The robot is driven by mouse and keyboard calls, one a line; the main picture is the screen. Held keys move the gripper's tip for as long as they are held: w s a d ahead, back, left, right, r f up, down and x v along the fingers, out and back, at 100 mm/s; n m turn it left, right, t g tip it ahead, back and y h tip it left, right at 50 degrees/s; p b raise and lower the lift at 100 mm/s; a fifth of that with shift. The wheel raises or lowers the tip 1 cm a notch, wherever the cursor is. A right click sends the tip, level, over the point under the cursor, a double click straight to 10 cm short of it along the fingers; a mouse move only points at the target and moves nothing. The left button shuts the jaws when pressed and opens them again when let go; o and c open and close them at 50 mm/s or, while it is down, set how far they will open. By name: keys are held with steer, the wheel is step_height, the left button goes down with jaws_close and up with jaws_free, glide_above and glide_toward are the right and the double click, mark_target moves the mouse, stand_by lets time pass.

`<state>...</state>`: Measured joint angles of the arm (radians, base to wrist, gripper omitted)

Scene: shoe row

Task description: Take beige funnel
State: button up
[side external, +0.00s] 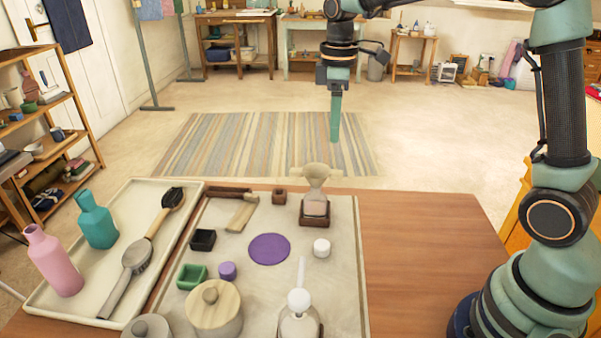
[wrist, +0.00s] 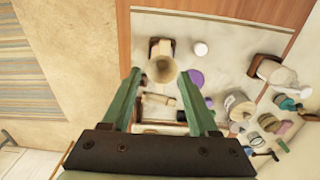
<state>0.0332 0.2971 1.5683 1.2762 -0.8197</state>
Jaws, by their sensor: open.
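The beige funnel (side external: 316,172) stands with its wide mouth up on a small dark brown stand (side external: 314,220) at the far edge of the pale mat on the table. A pinkish part shows between funnel and stand. In the wrist view the funnel's round mouth (wrist: 161,69) appears between my fingers, lower down and apart from them. My gripper (side external: 334,138) points down in the air above and behind the funnel in the side view. In the wrist view its two green fingers (wrist: 160,76) are spread with nothing between them.
The pale mat (side external: 340,285) also holds a purple disc (side external: 269,249), a white cylinder (side external: 321,248), a dark box (side external: 203,240) and a wooden lidded pot (side external: 214,310). A tray (side external: 185,235) with bottles and brushes lies left. The table's right side (side external: 430,240) is bare.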

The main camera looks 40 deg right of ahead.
mark_target(332, 171)
step_height(332, 171, down, 7)
steer(key=shift+r, duration=0.2)
steer(key=shift+s+a+f, duration=0.1)
steer(key=shift+s+f, duration=0.05)
steer(key=shift+f, duration=1.15)
steer(key=shift+s+a+f, duration=0.1)
steer(key=shift+s+f, duration=0.05)
steer(key=shift+f, duration=1.15)
jaws_close()
